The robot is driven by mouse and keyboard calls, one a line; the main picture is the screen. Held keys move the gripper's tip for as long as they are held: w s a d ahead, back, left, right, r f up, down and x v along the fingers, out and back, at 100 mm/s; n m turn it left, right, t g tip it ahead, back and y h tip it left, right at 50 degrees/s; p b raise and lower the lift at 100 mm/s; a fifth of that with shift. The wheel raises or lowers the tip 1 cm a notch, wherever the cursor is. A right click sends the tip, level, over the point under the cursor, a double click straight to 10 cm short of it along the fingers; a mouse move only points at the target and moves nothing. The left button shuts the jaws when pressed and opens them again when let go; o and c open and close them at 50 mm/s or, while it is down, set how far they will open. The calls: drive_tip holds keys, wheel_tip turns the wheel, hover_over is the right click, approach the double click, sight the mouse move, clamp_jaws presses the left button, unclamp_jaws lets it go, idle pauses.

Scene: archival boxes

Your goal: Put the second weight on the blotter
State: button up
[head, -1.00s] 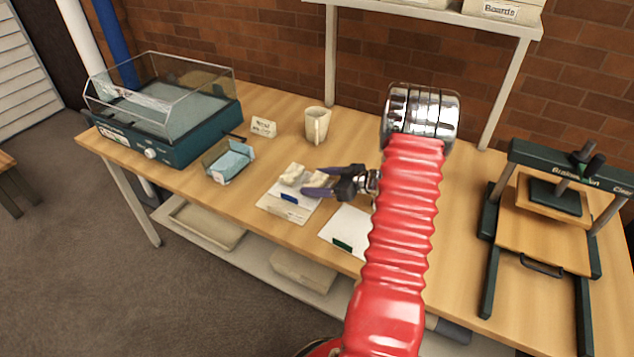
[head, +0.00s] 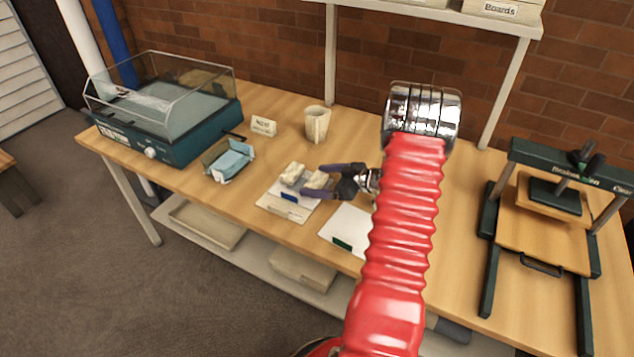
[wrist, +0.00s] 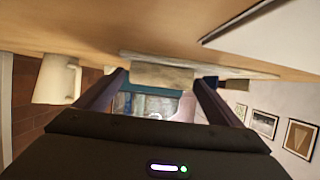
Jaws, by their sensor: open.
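Two pale, cloth-like weights lie side by side on a white blotter (head: 271,204) with a blue tag. The left weight (head: 293,174) is clear of my fingers. The right weight (head: 317,180) lies at the mouth of my gripper (head: 325,181), which is open and comes in low from the right. In the wrist view, one pale weight (wrist: 162,75) shows between my open fingers (wrist: 160,85), with no visible grip on it. That view is upside down, with the table at the top. The weights' undersides are hidden.
A white sheet (head: 345,226) with a green tag lies right of the blotter. A mug (head: 317,123) and a small card (head: 264,126) stand behind. A blue-lined tray (head: 230,160) and a clear-lidded box (head: 165,110) are left. A press (head: 545,225) stands right.

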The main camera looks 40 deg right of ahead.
drive_tip(key=v, duration=1.1)
drive_tip(key=shift+s+d+r, duration=0.1)
drive_tip(key=shift+s+r, duration=0.1)
drive_tip(key=shift+s, duration=0.1)
